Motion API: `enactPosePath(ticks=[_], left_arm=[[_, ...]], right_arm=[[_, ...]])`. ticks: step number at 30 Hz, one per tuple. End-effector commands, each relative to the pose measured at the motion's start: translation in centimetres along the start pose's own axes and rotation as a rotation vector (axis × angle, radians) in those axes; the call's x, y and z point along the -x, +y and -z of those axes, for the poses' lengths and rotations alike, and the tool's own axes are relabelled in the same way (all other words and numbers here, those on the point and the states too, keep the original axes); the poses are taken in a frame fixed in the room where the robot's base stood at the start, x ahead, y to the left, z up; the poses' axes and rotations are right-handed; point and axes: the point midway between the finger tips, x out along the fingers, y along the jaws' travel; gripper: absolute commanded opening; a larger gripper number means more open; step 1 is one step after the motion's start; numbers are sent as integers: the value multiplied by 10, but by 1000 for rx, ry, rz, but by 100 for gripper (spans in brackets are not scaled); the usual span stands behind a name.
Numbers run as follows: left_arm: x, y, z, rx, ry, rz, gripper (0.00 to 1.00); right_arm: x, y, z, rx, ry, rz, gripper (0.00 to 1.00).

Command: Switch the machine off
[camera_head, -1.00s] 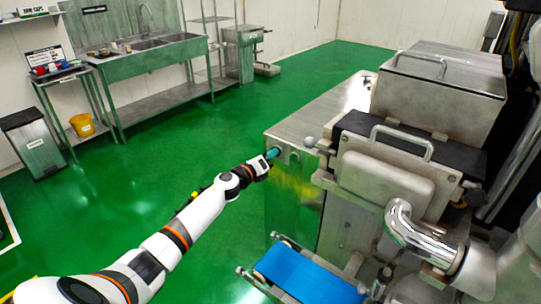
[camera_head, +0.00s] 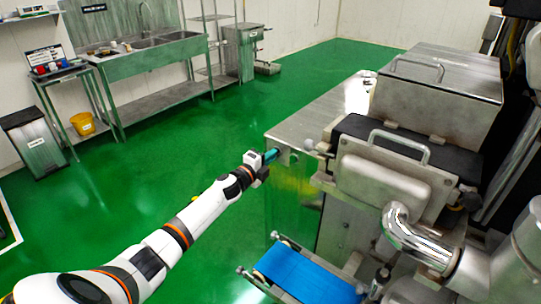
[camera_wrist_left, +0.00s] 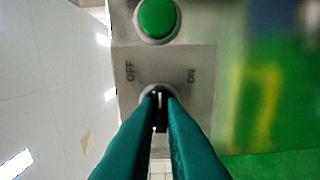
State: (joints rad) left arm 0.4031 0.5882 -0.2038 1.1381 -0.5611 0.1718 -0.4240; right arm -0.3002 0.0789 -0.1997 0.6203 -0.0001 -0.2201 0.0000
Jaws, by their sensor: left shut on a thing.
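The steel machine cabinet (camera_head: 291,200) stands right of centre in the head view. My left gripper (camera_head: 271,156) reaches its left face near the top. In the left wrist view, the teal fingers (camera_wrist_left: 160,112) are shut on a dark rotary switch (camera_wrist_left: 160,97) with a pale line on it. The line stands roughly upright in that picture, between the OFF label (camera_wrist_left: 130,72) and the ON label (camera_wrist_left: 191,76). The fingers hide much of the switch. A green button (camera_wrist_left: 157,18) sits on the same panel, apart from the fingers. My right gripper is out of view.
A blue conveyor belt (camera_head: 305,277) juts out below the cabinet, near my left arm. A lidded steel hopper (camera_head: 383,176) and a curved pipe (camera_head: 410,238) stand to the right. The green floor (camera_head: 190,150) left of the machine is open. A sink bench (camera_head: 155,60) stands at the back wall.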

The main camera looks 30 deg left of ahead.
Motion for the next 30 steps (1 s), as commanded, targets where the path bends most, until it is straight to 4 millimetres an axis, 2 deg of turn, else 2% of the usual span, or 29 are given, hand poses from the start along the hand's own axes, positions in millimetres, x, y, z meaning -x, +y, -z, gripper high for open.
enactPosePath(ticks=[18, 30], left_arm=[[0, 0, 1, 544, 2, 0, 0], [0, -1, 1, 717, 2, 1, 0]], right_arm=[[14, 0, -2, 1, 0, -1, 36], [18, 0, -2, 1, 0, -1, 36]])
